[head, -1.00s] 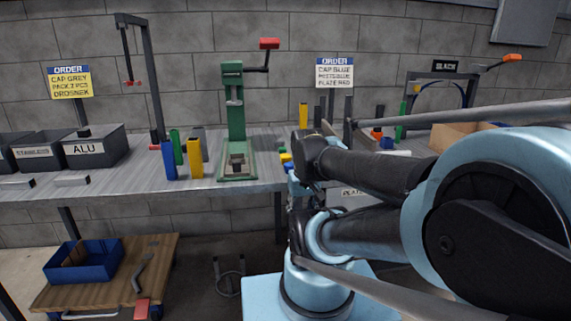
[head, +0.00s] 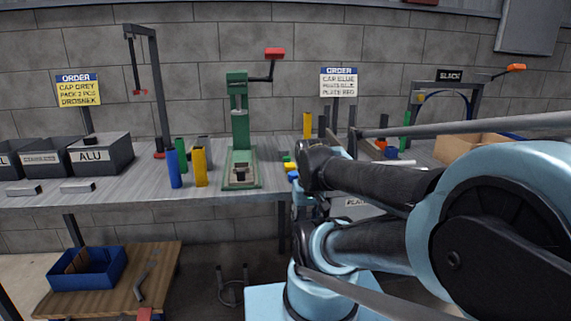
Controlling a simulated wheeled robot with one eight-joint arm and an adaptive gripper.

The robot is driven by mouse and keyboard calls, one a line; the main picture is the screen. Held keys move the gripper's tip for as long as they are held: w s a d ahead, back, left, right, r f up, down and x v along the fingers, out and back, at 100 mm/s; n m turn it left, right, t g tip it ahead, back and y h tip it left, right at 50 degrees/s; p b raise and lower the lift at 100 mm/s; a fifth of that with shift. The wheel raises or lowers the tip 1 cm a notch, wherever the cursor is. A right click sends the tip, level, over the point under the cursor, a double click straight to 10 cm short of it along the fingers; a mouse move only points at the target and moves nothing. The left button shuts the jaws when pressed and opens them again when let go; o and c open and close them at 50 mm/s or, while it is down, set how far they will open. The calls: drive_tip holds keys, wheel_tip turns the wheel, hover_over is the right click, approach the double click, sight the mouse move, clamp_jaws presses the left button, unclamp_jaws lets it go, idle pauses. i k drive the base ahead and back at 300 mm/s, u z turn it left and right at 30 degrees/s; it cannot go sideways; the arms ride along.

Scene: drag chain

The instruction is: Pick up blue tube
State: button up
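A blue tube (head: 174,168) stands upright on the workbench, left of the green press. A yellow tube (head: 200,167) stands just right of it, and a green tube (head: 181,152) and a grey tube (head: 205,150) stand behind. My arm fills the right side of the head view, well to the right of the blue tube. My gripper cannot be made out; the arm links cover that area.
The green press (head: 240,130) stands right of the tubes. Grey bins (head: 101,156) and small metal bars (head: 77,187) lie to the left. A frame with a hanging tool (head: 158,95) rises behind the tubes. A wooden cart (head: 110,295) with a blue crate (head: 88,275) stands below.

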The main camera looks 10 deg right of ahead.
sight(171, 153)
drive_tip(key=u, duration=0.9)
drive_tip(key=k, duration=1.25)
drive_tip(key=z, duration=0.25)
drive_tip(key=i, duration=0.95)
drive_tip(key=z, duration=0.05)
